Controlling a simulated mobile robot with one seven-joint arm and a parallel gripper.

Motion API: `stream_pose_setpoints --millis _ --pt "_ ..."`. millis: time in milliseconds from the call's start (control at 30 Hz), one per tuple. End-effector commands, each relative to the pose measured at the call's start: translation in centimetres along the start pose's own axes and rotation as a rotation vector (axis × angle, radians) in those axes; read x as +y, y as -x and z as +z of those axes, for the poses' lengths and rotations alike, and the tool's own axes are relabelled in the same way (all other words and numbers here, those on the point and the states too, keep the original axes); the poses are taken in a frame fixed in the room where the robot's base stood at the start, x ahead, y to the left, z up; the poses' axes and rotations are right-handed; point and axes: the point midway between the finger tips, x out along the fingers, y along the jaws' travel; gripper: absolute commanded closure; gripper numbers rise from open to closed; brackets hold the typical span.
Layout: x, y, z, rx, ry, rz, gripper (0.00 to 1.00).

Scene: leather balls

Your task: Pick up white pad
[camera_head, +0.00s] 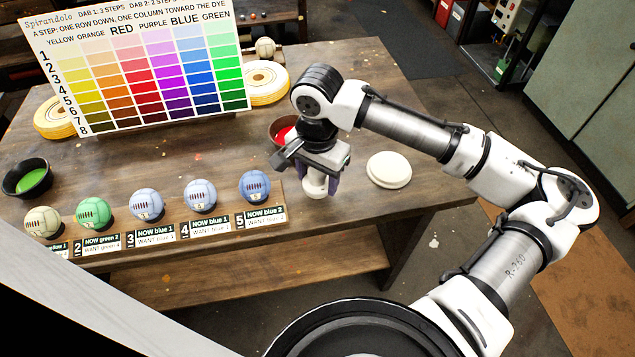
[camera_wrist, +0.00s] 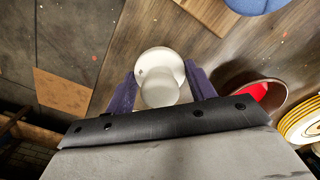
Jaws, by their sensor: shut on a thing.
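The white pad (camera_wrist: 159,60) has a wide round face and a narrower knob. My gripper (camera_head: 318,176) is shut on it, and in the wrist view my gripper (camera_wrist: 161,92) has one dark purple finger on each side of the knob. In the head view the white pad (camera_head: 315,187) shows below the fingers, near the table's front edge, partly hidden by them. I cannot tell whether it touches the table.
A flat cream disc (camera_head: 389,169) lies to the right on the wooden table (camera_head: 225,160). A bowl with red dye (camera_head: 284,132) stands just behind my gripper. A blue ball (camera_head: 255,187) ends a row of several balls at the left. A colour chart (camera_head: 145,65) stands behind.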

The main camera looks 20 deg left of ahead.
Motion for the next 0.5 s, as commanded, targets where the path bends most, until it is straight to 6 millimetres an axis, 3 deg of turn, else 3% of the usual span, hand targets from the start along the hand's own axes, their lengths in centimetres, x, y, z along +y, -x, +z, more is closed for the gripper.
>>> stream_pose_setpoints --millis 300,500 --pt "-0.1 9.4 0.0 0.004 0.001 -0.002 0.68" --pt "-0.1 14.1 0.0 0.003 0.0 -0.001 0.68"
